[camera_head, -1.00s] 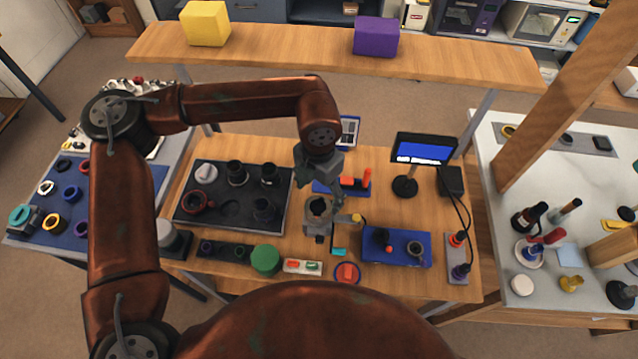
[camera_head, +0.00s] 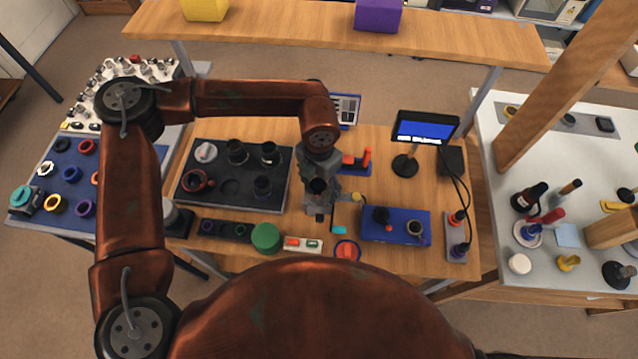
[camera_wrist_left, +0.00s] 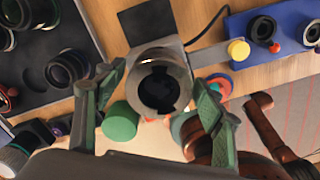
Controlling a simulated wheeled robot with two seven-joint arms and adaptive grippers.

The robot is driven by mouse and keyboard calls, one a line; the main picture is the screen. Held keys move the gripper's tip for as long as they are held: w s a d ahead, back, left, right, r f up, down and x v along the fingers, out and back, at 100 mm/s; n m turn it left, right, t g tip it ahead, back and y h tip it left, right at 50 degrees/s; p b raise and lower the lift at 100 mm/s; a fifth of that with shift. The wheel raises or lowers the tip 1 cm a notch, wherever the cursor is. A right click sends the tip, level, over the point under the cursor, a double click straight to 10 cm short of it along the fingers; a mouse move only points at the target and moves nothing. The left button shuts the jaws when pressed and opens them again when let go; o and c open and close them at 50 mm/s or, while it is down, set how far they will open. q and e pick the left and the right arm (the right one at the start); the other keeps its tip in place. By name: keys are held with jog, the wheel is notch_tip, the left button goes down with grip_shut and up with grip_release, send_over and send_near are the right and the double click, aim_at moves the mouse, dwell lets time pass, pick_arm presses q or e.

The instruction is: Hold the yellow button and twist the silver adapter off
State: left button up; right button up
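The silver adapter (camera_wrist_left: 150,62) is a round metallic ring with a dark, notched opening, on a grey stand. In the head view the adapter (camera_head: 318,187) is partly covered by my left gripper. The yellow button (camera_wrist_left: 238,50) is on a grey arm to the right of the adapter; it also shows in the head view (camera_head: 356,197). My left gripper (camera_wrist_left: 158,85) is open, with one green-grey finger on each side of the adapter. I cannot tell whether the fingers touch it. My right gripper is not in view.
A dark tray (camera_head: 230,211) with black lens parts lies left of the stand. A blue tray (camera_head: 395,236) lies to its right. A green cylinder (camera_head: 265,237) and a small monitor (camera_head: 425,128) stand on the same wooden table. A wooden shelf (camera_head: 290,38) spans the back.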

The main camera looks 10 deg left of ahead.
pick_arm(q)
jog(key=c, duration=0.9)
jog(key=shift+c, duration=0.5)
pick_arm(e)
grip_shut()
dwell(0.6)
